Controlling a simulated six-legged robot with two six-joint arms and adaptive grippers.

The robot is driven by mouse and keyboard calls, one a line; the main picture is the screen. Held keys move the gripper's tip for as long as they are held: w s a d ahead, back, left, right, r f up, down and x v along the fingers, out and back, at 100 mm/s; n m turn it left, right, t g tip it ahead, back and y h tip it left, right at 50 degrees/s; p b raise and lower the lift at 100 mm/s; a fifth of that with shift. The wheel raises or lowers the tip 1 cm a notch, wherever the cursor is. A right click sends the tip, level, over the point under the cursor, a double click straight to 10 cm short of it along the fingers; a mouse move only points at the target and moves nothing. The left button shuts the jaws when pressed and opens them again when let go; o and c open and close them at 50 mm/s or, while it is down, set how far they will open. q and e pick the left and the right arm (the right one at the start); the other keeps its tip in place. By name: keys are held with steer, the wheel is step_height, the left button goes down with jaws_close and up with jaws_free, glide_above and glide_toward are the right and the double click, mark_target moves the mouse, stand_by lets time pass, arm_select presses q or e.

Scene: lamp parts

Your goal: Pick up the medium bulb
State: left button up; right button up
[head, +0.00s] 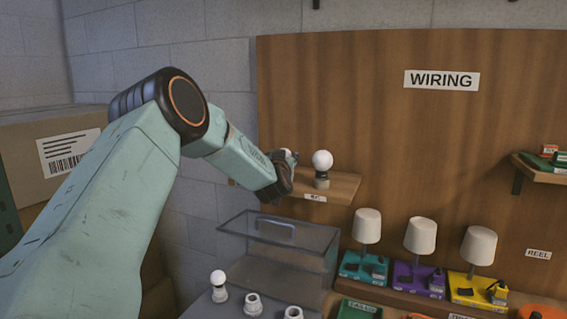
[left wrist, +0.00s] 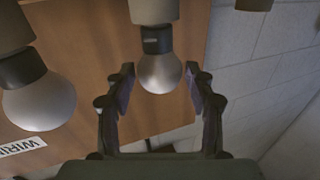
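My left gripper (head: 283,172) reaches the small wall shelf in the head view and hides part of what stands there. In the left wrist view, which looks upside down, my left gripper (left wrist: 158,98) is open. A white bulb (left wrist: 158,72), probably the medium bulb, sits in a dark socket on a pale base between its fingers, with gaps on both sides. A larger bulb (left wrist: 38,98) stands beside it; this looks like the large round bulb (head: 322,160) on the shelf in the head view. My right gripper is not in view.
The wooden shelf (head: 338,188) is fixed to the brown board. A dark socket part (left wrist: 253,4) is cut off at the wrist view's top. Below are a clear lidded case (head: 280,240), a small bulb (head: 218,277), empty sockets (head: 252,303) and several lamps (head: 420,236).

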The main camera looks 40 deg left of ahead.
arm_select(q)
steer(key=shift+a, duration=0.2)
steer(key=c, duration=0.3)
steer(key=shift+w+d, duration=0.1)
steer(key=shift+d, duration=0.25)
steer(key=c, duration=0.4)
steer(key=shift+o, duration=0.2)
steer(key=shift+a+r, duration=0.1)
